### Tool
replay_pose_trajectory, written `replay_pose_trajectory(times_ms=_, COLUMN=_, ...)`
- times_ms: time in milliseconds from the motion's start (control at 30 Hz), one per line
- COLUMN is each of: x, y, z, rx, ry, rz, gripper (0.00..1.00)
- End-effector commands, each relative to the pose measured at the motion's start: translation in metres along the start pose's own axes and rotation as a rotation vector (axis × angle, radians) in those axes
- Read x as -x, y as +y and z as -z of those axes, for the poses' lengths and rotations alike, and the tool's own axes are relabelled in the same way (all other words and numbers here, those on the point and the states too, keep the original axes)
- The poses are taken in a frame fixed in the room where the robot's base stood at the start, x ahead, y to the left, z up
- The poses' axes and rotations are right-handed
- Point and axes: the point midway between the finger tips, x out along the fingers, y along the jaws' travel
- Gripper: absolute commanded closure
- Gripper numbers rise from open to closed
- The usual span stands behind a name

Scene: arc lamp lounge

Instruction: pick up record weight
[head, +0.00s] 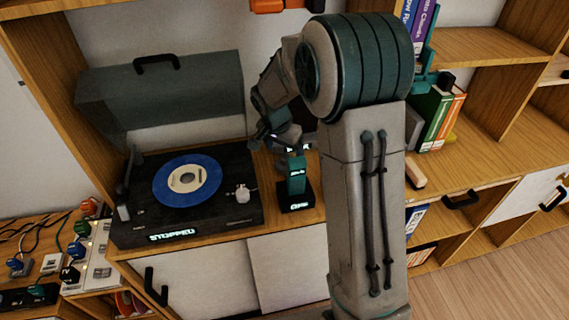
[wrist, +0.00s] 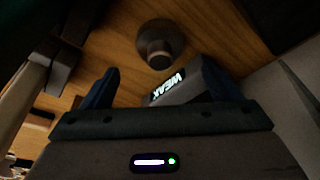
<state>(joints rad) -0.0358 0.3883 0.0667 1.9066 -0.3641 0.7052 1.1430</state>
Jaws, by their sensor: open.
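In the wrist view, a dark round piece with a flat top, likely the record weight (wrist: 158,42), stands on the wooden shelf just beyond my fingertips.
A turntable (head: 135,216) with a blue record (head: 187,181) and a raised lid reads "STOPPED". A small labelled teal-and-black device (head: 297,186) stands beside it. A grey block reading "WEAK" (wrist: 182,88) shows near my fingers. Books (head: 437,118) stand at right.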

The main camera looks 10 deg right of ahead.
Motion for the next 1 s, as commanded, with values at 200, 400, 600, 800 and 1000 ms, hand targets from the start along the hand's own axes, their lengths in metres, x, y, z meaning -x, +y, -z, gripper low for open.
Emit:
replay_pose_trajectory(times_ms=200, x=-0.028, y=0.000, z=-0.005, rx=0.002, ry=-0.003, rz=-0.004, gripper=0.16)
replay_pose_trajectory(times_ms=400, x=-0.049, y=-0.001, z=-0.005, rx=0.001, ry=0.000, rz=-0.001, gripper=0.16)
replay_pose_trajectory(times_ms=600, x=-0.052, y=-0.001, z=-0.005, rx=0.000, ry=0.000, rz=0.000, gripper=0.16)
replay_pose_trajectory(times_ms=800, x=-0.051, y=-0.001, z=-0.005, rx=0.000, ry=0.000, rz=0.000, gripper=0.55)
replay_pose_trajectory(times_ms=1000, x=-0.051, y=-0.001, z=-0.005, rx=0.000, ry=0.001, rz=0.001, gripper=0.71)
